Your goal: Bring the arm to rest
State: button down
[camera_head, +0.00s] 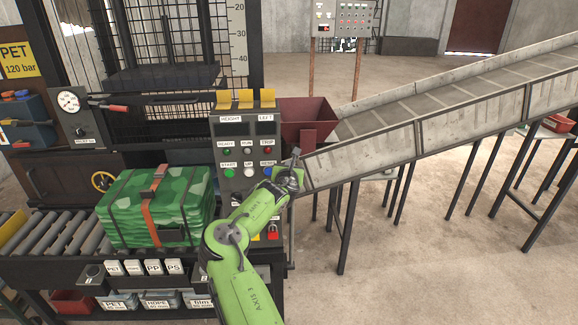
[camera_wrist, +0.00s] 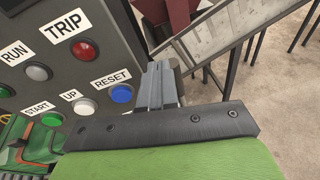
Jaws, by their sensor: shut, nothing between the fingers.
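My green arm reaches up from the bottom of the head view. My gripper (camera_head: 294,158) is at its end, in front of the right edge of the grey control panel (camera_head: 240,128). In the wrist view my gripper (camera_wrist: 160,70) is shut and empty, its grey fingers close together. They are just right of the blue RESET button (camera_wrist: 121,93). I cannot tell whether the fingertips touch anything. The red TRIP lamp (camera_wrist: 84,50) and the white UP button (camera_wrist: 84,106) are on the panel to the left.
A green strapped bale (camera_head: 190,205) sits on the roller table left of my arm. A sloping conveyor (camera_head: 400,127) runs up to the right behind my gripper, with a dark red hopper (camera_head: 300,118) at its lower end. Open floor (camera_head: 420,270) lies at the right front.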

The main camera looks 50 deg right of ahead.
jog(key=shift+s+a+r, duration=0.25)
jog(key=shift+a+r, duration=0.05)
jog(key=shift+r, duration=0.15)
jog(key=shift+s+a+r, duration=0.2)
jog(key=shift+a+r, duration=0.05)
jog(key=shift+r, duration=0.15)
jog(key=shift+s, duration=0.1)
